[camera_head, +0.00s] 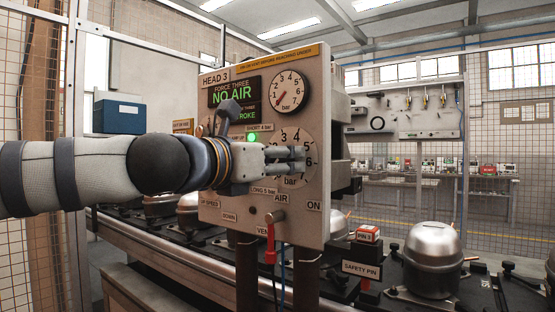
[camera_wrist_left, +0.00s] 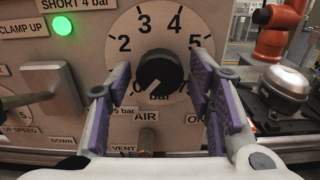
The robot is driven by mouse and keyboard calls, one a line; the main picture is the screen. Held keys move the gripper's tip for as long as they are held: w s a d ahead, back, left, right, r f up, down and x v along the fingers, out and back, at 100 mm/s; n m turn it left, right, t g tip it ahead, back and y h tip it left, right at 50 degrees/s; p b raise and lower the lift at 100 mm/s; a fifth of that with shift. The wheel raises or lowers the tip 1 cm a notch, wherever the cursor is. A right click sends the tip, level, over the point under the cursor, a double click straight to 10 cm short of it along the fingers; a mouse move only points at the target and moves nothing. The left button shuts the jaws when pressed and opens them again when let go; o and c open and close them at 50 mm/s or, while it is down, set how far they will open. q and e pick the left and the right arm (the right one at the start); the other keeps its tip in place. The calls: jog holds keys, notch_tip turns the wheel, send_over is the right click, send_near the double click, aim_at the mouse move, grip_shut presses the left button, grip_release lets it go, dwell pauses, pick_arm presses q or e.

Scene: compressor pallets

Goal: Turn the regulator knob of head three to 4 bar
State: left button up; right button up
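The head 3 panel (camera_head: 305,70) stands upright, with its display (camera_head: 232,92) reading NO AIR. The black regulator knob (camera_wrist_left: 158,70) sits in a round dial (camera_wrist_left: 185,28) numbered 2 to 5 at the top. Its pale mark seems to point to the lower left, near the low end. My left gripper (camera_head: 298,160) is in front of this dial; in the left wrist view it is open, one purple-padded finger on each side of the knob. Contact cannot be told. The pressure gauge (camera_head: 289,91) above has its red needle low on the left. My right gripper is not in view.
A red-handled vent lever (camera_head: 270,250) hangs below the dial. A blue box (camera_head: 119,117) is behind, left.

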pick_arm(q)
jog(key=c, duration=0.7)
jog(key=shift+m, duration=0.3)
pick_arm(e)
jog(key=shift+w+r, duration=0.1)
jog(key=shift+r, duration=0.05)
pick_arm(q)
jog(key=shift+r+m+p, duration=0.15)
jog(key=shift+m+p, duration=1.4)
jog(key=shift+m, duration=6.2)
jog(key=shift+r+m+p, duration=0.1)
jog(key=shift+m+p, duration=1.45)
jog(key=shift+m, duration=6.2)
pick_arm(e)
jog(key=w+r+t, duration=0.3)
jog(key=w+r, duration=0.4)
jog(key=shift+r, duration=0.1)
